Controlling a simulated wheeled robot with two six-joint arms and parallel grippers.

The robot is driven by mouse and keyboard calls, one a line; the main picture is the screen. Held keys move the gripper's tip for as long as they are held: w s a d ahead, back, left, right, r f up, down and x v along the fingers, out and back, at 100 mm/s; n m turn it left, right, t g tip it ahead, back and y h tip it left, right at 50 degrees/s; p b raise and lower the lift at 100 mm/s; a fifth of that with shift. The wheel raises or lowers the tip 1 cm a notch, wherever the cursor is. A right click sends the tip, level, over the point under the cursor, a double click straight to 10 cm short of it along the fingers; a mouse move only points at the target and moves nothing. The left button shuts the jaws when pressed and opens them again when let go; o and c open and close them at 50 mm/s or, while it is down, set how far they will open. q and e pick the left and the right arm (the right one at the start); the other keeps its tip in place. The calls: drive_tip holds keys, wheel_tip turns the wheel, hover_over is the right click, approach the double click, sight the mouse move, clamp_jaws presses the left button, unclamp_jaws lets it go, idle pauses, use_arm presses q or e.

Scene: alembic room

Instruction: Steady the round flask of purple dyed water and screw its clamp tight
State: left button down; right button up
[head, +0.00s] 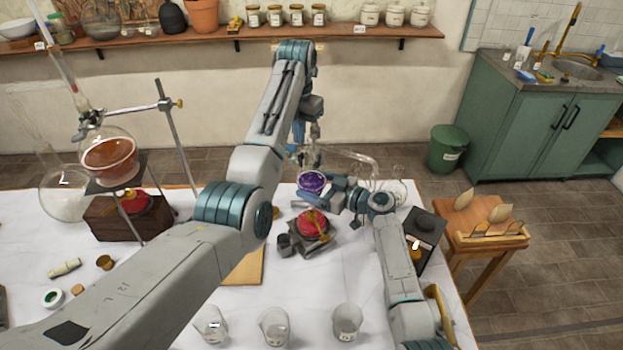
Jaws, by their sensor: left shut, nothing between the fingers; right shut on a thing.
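The round flask of purple dyed water (312,182) stands near the far edge of the white-covered table, above a red-topped burner (312,222). My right gripper (318,193) reaches in from the right and is shut on the flask, partly covering its front and right side. My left arm arches over the table, and my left gripper (314,146) points down just above the flask at its neck. It is shut and empty. The clamp is not clearly visible; the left gripper and glassware hide that area.
A flask of amber liquid (110,158) is on a stand at left, with a metal rod (175,125). Bent glass tubing (350,158) lies right of the purple flask. A dark box-like device (424,228) is at right.

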use_arm(q)
wheel_tip(320, 180, up, 6)
drive_tip(key=shift+f, duration=0.1)
idle(0.4)
use_arm(e)
drive_tip(key=o, duration=0.9)
drive_tip(key=shift+d, duration=0.1)
drive_tip(key=v, duration=1.1)
drive_tip(key=shift+s+d, duration=0.3)
